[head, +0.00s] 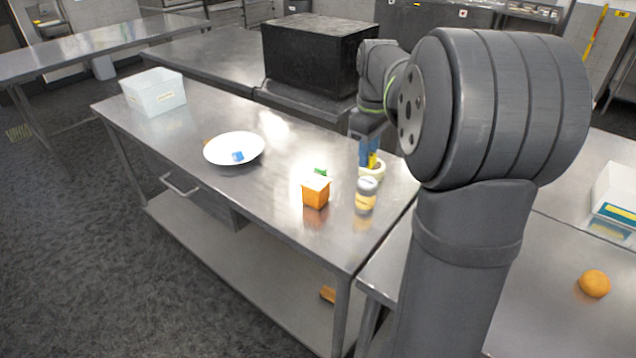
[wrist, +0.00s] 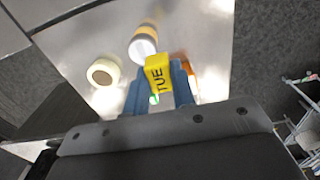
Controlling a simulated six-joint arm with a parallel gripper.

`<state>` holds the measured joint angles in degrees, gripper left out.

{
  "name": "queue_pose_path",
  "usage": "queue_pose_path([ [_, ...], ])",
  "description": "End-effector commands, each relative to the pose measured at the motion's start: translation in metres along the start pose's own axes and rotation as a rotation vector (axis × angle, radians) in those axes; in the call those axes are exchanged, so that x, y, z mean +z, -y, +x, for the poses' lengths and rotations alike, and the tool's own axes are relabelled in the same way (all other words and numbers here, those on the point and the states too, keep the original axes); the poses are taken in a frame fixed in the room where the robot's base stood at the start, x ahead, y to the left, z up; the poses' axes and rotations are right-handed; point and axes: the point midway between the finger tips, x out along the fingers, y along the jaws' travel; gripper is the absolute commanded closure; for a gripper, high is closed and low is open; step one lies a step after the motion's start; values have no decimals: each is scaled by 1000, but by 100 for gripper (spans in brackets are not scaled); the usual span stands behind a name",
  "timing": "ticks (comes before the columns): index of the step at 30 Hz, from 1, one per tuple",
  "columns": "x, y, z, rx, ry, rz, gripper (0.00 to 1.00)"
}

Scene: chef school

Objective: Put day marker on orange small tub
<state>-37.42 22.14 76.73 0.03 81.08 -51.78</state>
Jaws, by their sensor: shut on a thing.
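The day marker (wrist: 158,75) is a yellow block reading "TUE". My gripper (wrist: 160,98), with blue fingers, is shut on it in the wrist view. In the head view the gripper (head: 370,155) holds the yellow marker (head: 373,161) above the steel table, behind the jar and to the right of the orange tub. The orange small tub (head: 316,194) stands upright with a whitish top, nothing seen on it. In the wrist view an orange part (wrist: 186,60), likely the tub, shows beside the fingers, mostly hidden.
A lidded jar (head: 366,194) stands right of the tub, with a cream tape roll (head: 372,171) behind it. A small green thing (head: 320,172) is behind the tub. A clear bin (head: 155,98) stands far left.

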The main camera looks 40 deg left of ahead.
Motion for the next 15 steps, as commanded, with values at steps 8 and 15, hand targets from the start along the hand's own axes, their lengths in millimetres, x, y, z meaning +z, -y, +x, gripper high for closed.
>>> queue_pose_path([
  [8, -29, -6, -6, -2, 1, -18, 99],
  [15, -79, 10, 25, -3, 2, -20, 99],
])
